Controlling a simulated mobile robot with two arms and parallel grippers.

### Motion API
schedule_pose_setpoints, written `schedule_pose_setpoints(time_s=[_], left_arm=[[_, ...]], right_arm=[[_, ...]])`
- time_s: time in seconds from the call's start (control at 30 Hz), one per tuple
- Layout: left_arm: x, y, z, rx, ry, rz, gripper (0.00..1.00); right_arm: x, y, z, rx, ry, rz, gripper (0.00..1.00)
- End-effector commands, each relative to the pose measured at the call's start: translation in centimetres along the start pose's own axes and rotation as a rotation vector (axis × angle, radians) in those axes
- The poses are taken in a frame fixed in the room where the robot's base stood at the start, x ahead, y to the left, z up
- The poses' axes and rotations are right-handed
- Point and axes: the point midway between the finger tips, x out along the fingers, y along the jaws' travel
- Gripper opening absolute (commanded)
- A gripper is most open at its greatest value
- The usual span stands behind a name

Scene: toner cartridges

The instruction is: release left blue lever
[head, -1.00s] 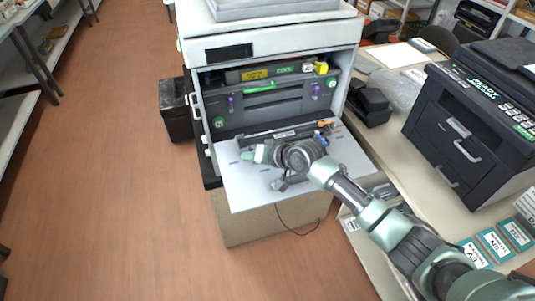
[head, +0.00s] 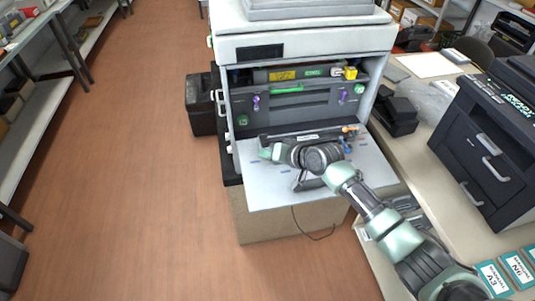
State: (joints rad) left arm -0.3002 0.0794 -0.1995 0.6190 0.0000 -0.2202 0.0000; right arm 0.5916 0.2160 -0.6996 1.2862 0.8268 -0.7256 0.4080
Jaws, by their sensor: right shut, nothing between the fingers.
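The printer (head: 305,45) stands open at the front, with its flap (head: 275,195) folded down. A bluish-purple lever (head: 256,102) sits at the left of the inner panel, and a similar lever (head: 343,97) sits at the right. Both look roughly upright. My right gripper (head: 266,153) is shut and empty over the left part of the flap. It is below the left lever in the picture and apart from it. My left gripper is not in view.
A dark cartridge-like bar (head: 305,137) lies along the back of the flap, close behind my right gripper. A green handle (head: 287,88) and a green knob (head: 243,120) are on the inner panel. A dark printer (head: 485,160) stands on the table at right.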

Motion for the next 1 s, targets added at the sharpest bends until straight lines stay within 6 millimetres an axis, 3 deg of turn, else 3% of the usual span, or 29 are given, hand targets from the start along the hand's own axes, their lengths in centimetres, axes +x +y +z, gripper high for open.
schedule_pose_setpoints(time_s=[0.67,1.0], left_arm=[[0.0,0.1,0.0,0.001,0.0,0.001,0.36],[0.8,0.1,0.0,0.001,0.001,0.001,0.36]], right_arm=[[0.0,0.0,0.0,0.0,0.0,0.0,0.0],[-0.1,1.0,-0.7,0.0,0.002,0.001,0.0]])
